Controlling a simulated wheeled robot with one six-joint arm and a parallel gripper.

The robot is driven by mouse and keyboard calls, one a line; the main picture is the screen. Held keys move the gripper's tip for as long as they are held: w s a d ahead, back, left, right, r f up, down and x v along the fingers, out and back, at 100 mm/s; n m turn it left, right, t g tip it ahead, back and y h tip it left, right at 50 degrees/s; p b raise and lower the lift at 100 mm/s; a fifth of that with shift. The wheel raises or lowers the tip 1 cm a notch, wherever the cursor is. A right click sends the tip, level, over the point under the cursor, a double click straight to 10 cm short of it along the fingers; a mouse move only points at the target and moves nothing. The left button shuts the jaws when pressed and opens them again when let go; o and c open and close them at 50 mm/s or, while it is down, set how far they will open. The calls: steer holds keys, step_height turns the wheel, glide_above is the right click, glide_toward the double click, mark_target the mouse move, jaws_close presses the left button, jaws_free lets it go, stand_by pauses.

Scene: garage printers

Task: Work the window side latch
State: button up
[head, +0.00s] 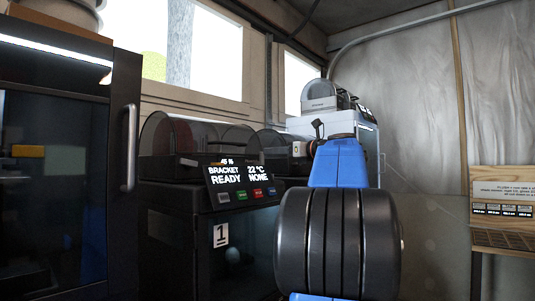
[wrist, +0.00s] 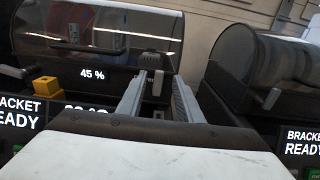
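In the wrist view my gripper (wrist: 158,80) shows two grey fingers spread apart with a gap between them, holding nothing that I can see. A small light-grey latch-like piece (wrist: 150,60) stands at the front of a clear dark-tinted lid (wrist: 95,30), just beyond the fingertips and roughly in line with the gap. Contact cannot be told. A second tinted lid (wrist: 245,55) at right has a grey tab (wrist: 272,98) at its lower front. Which piece is the window side latch is not marked. In the head view my blue arm hides the gripper.
Printer 1 (head: 222,236) has a lit display (head: 239,174) reading bracket ready, and a tinted lid (head: 185,135). A tall dark cabinet (head: 60,150) with a vertical handle stands at left. Windows (head: 205,45) are behind. A yellow block (wrist: 47,88) sits left of my fingers.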

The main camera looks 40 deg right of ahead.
steer(key=shift+w+a, duration=0.15)
steer(key=shift+w, duration=1.85)
jaws_close()
